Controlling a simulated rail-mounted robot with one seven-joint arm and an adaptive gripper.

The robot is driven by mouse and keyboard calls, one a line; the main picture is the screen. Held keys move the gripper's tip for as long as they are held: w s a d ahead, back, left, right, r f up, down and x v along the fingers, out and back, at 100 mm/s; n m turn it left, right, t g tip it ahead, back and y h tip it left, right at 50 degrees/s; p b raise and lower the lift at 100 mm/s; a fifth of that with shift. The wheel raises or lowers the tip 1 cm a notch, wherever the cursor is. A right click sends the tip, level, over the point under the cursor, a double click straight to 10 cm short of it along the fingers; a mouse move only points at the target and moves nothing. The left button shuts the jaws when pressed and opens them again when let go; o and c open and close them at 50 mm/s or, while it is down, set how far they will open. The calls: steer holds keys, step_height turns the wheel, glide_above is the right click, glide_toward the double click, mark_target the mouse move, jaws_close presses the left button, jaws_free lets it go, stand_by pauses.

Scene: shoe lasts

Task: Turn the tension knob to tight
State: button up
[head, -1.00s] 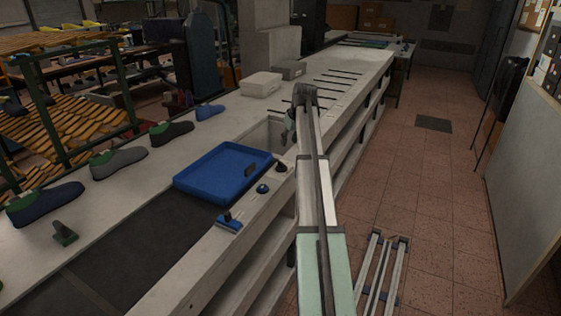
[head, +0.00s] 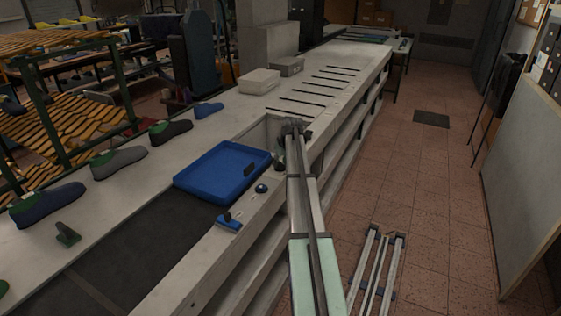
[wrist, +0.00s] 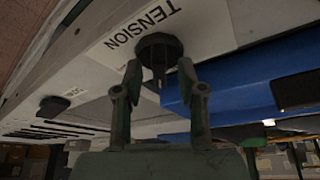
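The tension knob (wrist: 159,48) is a dark faceted knob beside the printed word TENSION in the wrist view. In the head view I cannot make it out clearly, as my gripper and arm cover that spot. My gripper (wrist: 159,65) has its two fingers apart, with one tip on each side of the knob. The tips are close to the knob; I cannot tell whether they touch it. In the head view my gripper (head: 281,158) is low over the bench edge, right of the blue tray. The knob's pointer and any tight mark are not readable.
The blue tray (head: 186,184) is close to my gripper and also shows in the wrist view (wrist: 235,100). Another dark knob (wrist: 52,107) sits beside a small label. A round knob (head: 261,188) and a blue device (head: 229,223) are nearer on the bench edge. Shoes line the bench's left.

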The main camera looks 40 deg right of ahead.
jaws_close()
steer(key=shift+m, duration=0.3)
steer(key=m+h+b, duration=0.1)
steer(key=m, duration=0.1)
steer(key=m+h+b, duration=0.1)
steer(key=m, duration=0.2)
steer(key=shift+w+a+g, duration=0.15)
steer(key=shift+g, duration=0.25)
steer(key=m, duration=0.3)
steer(key=m+g+h+b, duration=0.1)
steer(key=m, duration=0.1)
steer(key=shift+m+g+h, duration=0.3)
steer(key=shift+m, duration=0.1)
jaws_free()
